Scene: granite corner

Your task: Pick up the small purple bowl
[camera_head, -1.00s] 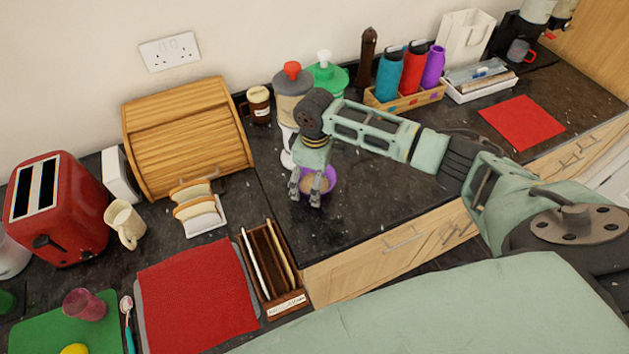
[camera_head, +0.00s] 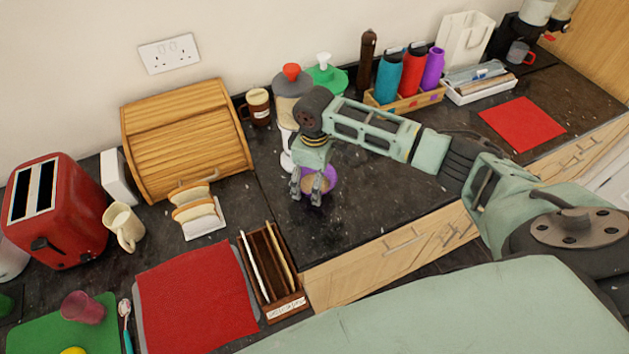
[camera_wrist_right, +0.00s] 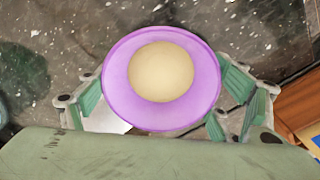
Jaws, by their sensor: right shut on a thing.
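The gripper is shut on the bowl. Whether the bowl's base touches the counter is hard to tell. My left gripper is not in view.
A wooden letter rack (camera_head: 270,262) stands to the front left of the bowl. Behind are a dispenser with a red top (camera_head: 291,88) and a green-capped one (camera_head: 326,74). A toast rack (camera_head: 204,227) is to the left. The counter right of the bowl is clear.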

